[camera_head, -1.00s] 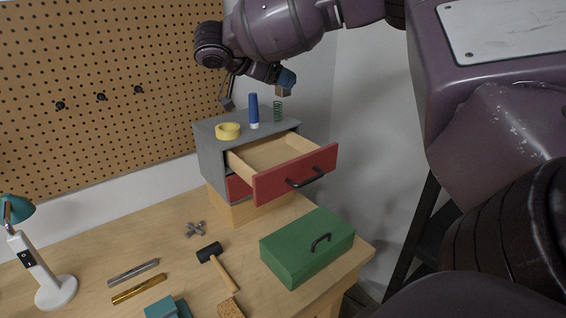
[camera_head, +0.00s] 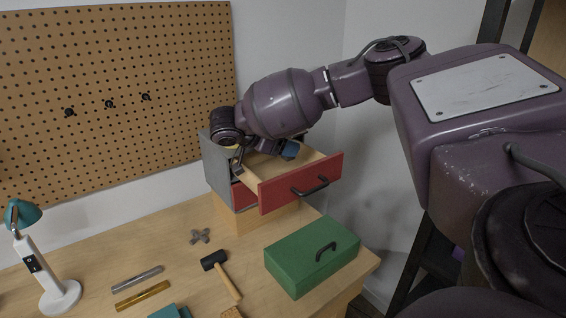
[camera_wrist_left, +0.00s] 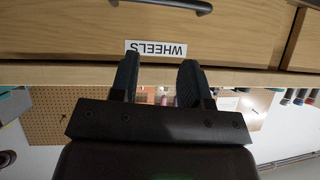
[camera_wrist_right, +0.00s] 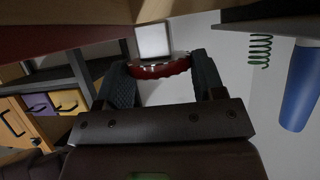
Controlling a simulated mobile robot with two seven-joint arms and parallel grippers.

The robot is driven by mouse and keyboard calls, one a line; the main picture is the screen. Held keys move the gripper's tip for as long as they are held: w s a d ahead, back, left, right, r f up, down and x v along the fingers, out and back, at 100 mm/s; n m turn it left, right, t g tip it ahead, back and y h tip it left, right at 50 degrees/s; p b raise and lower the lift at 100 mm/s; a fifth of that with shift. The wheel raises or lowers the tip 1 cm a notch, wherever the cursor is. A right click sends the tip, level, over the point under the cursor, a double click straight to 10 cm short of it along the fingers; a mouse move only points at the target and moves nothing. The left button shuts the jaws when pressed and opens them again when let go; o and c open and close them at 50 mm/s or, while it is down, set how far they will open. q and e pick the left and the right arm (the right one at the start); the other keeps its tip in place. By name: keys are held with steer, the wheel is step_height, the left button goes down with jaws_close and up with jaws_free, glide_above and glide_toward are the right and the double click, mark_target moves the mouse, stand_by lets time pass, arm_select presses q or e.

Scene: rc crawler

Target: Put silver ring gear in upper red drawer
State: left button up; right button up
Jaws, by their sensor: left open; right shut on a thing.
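The upper red drawer (camera_head: 300,183) of the grey cabinet is pulled open, its pale wooden inside partly hidden by my right arm. My right gripper (camera_head: 240,168) is low over the drawer's left part. In the right wrist view, its fingers are shut on the silver ring gear (camera_wrist_right: 158,68), a toothed ring with a red tint. I cannot tell whether the ring gear touches the drawer floor. My left gripper (camera_wrist_left: 158,80) is open and empty, seen only in the left wrist view, near a wooden drawer front labelled WHEELS (camera_wrist_left: 230,38).
A blue tube (camera_wrist_right: 302,85) and green spring (camera_wrist_right: 260,50) show in the right wrist view. On the bench are a green box (camera_head: 312,254), a mallet (camera_head: 215,262), a grey cross-shaped part (camera_head: 200,236), silver and gold bars and a lamp (camera_head: 40,270).

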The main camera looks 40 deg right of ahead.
steer(key=shift+f, duration=2.7)
steer(key=o, duration=0.7)
steer(key=shift+f, duration=0.1)
steer(key=v, duration=1.2)
steer(key=shift+s, duration=0.1)
